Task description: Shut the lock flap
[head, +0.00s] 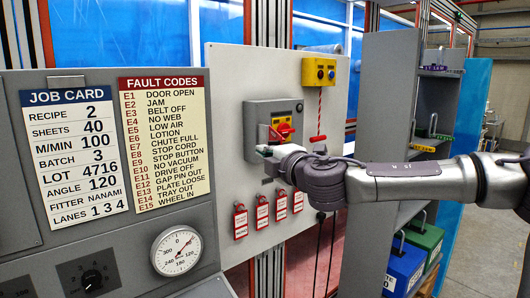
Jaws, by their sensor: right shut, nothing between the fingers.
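A grey isolator box (260,114) is on the light grey panel, with a red rotary handle (285,129) on a yellow plate. I cannot make out the lock flap for certain; it may be part of this switch or hidden behind my gripper. My right gripper (266,151) is shut and empty, reaching in from the right. Its tips are in front of the lower part of the box, just below the red handle. I cannot tell whether they touch it. My left gripper is not in view.
Several red lockout tags (262,211) hang below the box. A yellow box (319,72) with a red pull cord is at upper right. A gauge (176,251) and a black knob (92,280) are at lower left. Shelves (433,100) with bins stand at right.

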